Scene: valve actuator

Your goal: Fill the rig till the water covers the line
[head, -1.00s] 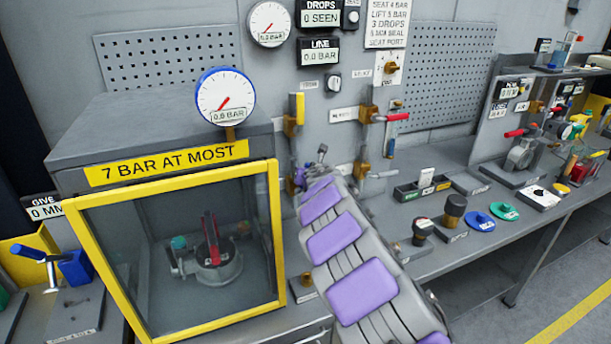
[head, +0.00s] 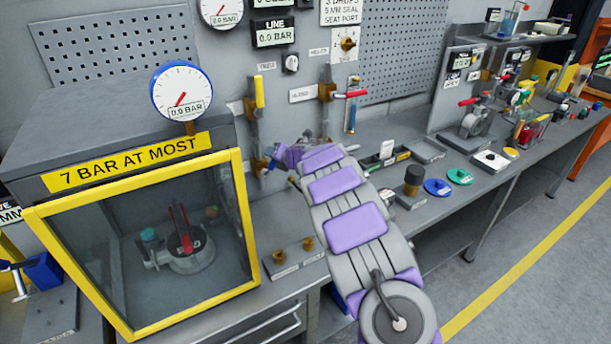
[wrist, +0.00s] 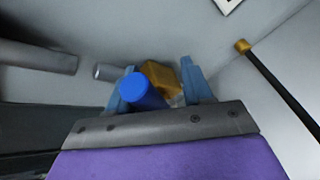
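The rig (head: 185,250) is a grey valve body with a red upright part, standing inside a yellow-framed clear box (head: 250,235). I cannot make out a water level or line on it. My gripper (head: 274,158) is at the lower end of the left wall pipe, which carries a yellow-handled valve (head: 258,92). In the wrist view, my gripper (wrist: 155,88) has its fingers apart on both sides of a blue handle (wrist: 143,92) and a brass valve body (wrist: 160,75). The blue handle lies close to the left finger; contact is unclear.
The gauge (head: 182,92) on the box and the line display (head: 273,33) read 0.0 bar. A red-handled valve (head: 350,94) with a clear tube (head: 351,118) is to the right. Brass fittings (head: 294,247), a dark knob (head: 413,180) and coloured discs (head: 437,187) sit on the bench.

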